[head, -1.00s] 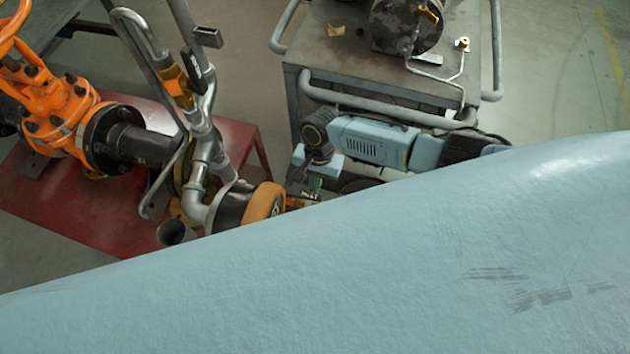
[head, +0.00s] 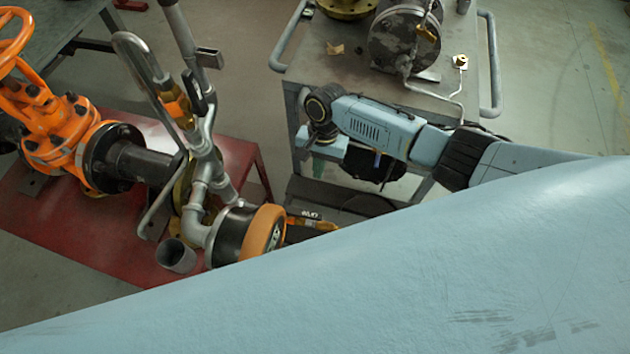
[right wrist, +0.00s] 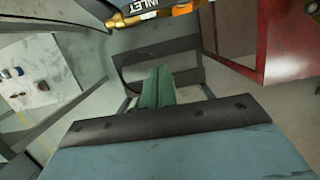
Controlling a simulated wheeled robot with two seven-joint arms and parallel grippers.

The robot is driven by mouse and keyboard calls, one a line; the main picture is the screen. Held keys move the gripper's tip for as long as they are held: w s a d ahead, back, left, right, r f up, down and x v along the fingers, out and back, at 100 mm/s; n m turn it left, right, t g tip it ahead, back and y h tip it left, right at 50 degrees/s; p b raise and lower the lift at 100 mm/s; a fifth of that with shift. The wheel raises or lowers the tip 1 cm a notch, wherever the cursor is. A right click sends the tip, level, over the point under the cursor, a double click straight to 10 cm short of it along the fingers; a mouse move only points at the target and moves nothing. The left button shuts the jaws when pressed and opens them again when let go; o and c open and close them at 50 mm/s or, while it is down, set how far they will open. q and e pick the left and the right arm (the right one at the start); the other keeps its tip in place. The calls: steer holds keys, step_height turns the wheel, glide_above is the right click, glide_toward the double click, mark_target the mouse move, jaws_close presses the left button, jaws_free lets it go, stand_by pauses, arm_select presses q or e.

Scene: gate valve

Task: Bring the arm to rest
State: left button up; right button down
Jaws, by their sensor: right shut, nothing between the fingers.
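My right arm (head: 376,127) reaches in from the right with pale blue and black links, bent at a round dark wrist joint. My right gripper (head: 317,165) hangs below that joint, small and partly unclear in the head view. In the right wrist view its green fingers (right wrist: 156,88) are together with nothing between them. It is in front of the cart and to the right of the orange-rimmed pipe end, apart from it. The orange gate valve (head: 50,120) stands at the left. My left gripper is not in view.
The valve is over a red stand (head: 100,235). Grey pipework (head: 205,150) ends in an orange-rimmed disc (head: 262,235). A metal cart (head: 345,60) carries a dark cylinder (head: 405,40). My own pale blue body hides the lower part. Floor is open at the far right.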

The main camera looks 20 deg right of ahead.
steer(key=shift+v, duration=2.1)
